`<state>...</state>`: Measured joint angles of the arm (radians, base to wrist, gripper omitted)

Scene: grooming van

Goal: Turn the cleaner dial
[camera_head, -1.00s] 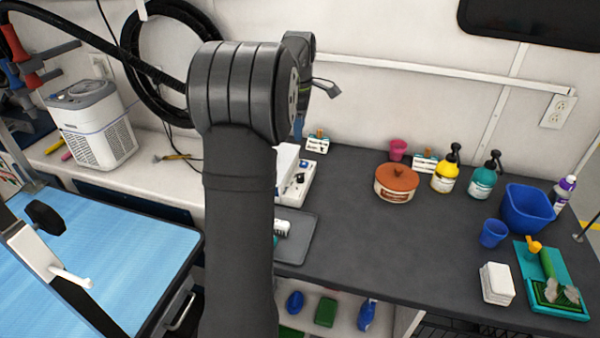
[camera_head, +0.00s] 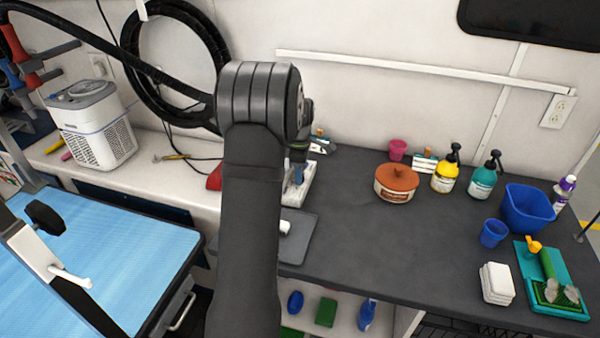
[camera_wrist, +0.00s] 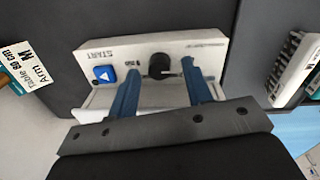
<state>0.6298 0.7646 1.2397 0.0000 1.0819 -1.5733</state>
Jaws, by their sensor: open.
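The cleaner is a white box (camera_head: 306,187) at the left end of the dark counter, partly hidden behind my arm. In the wrist view its white panel (camera_wrist: 205,47) has START lettering, a blue button (camera_wrist: 104,74) with a white triangle, and a black round dial (camera_wrist: 159,66). My gripper (camera_wrist: 161,68) is open, its two blue fingers pointing at the panel. The dial appears between the fingertips, with the right one close to its side. I cannot tell whether they touch. In the head view my gripper (camera_head: 298,168) is just above the box.
A labelled card (camera_wrist: 28,65) stands to the left in the wrist view. The counter's middle is clear.

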